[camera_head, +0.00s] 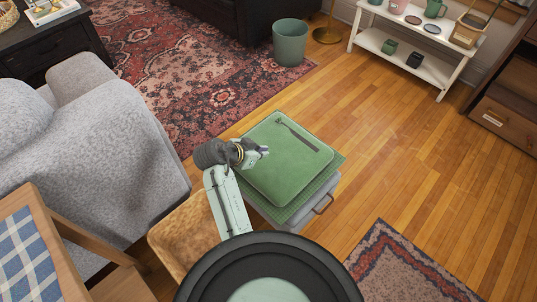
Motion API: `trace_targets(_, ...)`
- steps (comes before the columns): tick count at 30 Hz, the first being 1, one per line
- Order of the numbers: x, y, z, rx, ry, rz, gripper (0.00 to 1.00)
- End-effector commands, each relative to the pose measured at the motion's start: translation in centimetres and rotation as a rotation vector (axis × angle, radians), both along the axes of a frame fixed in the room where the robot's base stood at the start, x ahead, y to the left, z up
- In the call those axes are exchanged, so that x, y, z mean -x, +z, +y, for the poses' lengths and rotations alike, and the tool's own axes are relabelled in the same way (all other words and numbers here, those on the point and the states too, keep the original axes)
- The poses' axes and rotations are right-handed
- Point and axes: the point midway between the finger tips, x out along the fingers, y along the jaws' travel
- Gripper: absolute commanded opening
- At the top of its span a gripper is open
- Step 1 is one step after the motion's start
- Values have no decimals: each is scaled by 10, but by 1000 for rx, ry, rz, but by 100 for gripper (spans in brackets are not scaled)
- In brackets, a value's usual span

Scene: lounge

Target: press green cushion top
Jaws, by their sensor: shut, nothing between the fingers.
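The green cushion (300,172) lies flat in the head view. It sits on a green gridded surface (335,168) above a grey box-like base (318,205) with a handle. My gripper (263,151) is at the cushion's left edge, over its upper left part. The gripper is shut and empty. I cannot tell whether its fingertips touch the cushion. A dark mark, perhaps a shadow, lies on the cushion's upper right part.
A grey sofa (115,135) stands at the left, with a tan fuzzy seat (180,240) close by my arm. A green bin (290,42) and a white shelf (405,58) stand at the back. Wooden floor (400,150) is clear to the right.

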Motion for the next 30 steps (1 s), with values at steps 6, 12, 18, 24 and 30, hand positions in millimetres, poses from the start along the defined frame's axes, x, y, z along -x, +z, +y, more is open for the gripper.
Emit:
trace_targets(6,11,17,12,1,1,-1,0)
trace_targets(12,13,19,13,1,0,-1,0)
trace_targets(18,13,19,13,1,0,-1,0)
trace_targets(24,13,19,13,1,0,-1,0)
trace_targets(30,13,19,13,1,0,-1,0)
